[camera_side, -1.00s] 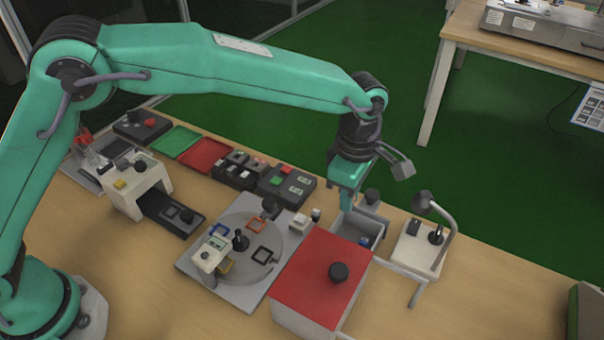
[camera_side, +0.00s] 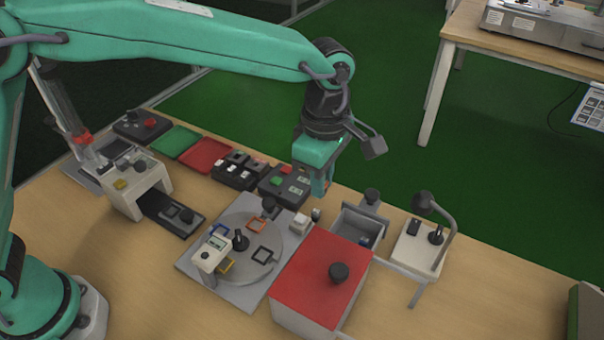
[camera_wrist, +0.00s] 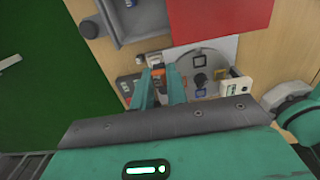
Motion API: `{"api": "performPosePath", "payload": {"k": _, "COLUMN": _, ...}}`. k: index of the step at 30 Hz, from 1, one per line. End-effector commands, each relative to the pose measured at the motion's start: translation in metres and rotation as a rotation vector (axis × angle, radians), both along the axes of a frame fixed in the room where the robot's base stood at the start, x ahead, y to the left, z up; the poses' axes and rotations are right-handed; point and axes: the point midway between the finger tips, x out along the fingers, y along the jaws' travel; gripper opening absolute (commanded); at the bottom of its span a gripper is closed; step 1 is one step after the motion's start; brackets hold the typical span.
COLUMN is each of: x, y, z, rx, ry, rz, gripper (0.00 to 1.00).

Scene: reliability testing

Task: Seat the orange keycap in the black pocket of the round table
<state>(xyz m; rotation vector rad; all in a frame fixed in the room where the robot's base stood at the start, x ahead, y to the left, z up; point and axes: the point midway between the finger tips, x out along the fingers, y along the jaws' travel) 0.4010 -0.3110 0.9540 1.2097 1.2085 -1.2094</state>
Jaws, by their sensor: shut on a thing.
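My gripper (camera_side: 323,188) hangs above the table, behind the round table. In the wrist view its fingers (camera_wrist: 159,74) are shut on a small piece, which I take to be the orange keycap (camera_wrist: 158,68); fingers hide most of it. The round table (camera_side: 285,226) sits on a grey base plate. Its black pocket (camera_side: 262,255) is a dark square frame on the near right part of the disc and looks empty. It also shows in the wrist view (camera_wrist: 198,61), right of the fingers. The keycap is clear of the pocket.
An orange frame (camera_side: 257,225) and a yellow one lie on the disc around a dark central knob (camera_side: 240,240). A white reader (camera_side: 210,250) overhangs its left side. A red-topped box (camera_side: 320,278) stands right, with a grey bin (camera_side: 347,224) behind it holding a blue piece.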

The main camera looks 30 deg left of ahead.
Motion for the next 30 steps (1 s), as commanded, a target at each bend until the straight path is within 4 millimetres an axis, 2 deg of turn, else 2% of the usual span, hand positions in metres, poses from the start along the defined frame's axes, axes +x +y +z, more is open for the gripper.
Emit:
{"api": "performPosePath", "payload": {"k": 12, "x": -0.054, "y": 0.050, "z": -0.001, "rx": 0.000, "ry": 0.000, "rz": 0.001, "gripper": 0.00}}
{"api": "performPosePath", "payload": {"k": 26, "x": -0.087, "y": 0.078, "z": -0.007, "rx": -0.001, "ry": -0.001, "rz": 0.001, "gripper": 0.00}}
{"api": "performPosePath", "payload": {"k": 30, "x": -0.087, "y": 0.078, "z": -0.028, "rx": 0.003, "ry": 0.004, "rz": 0.000, "gripper": 0.00}}
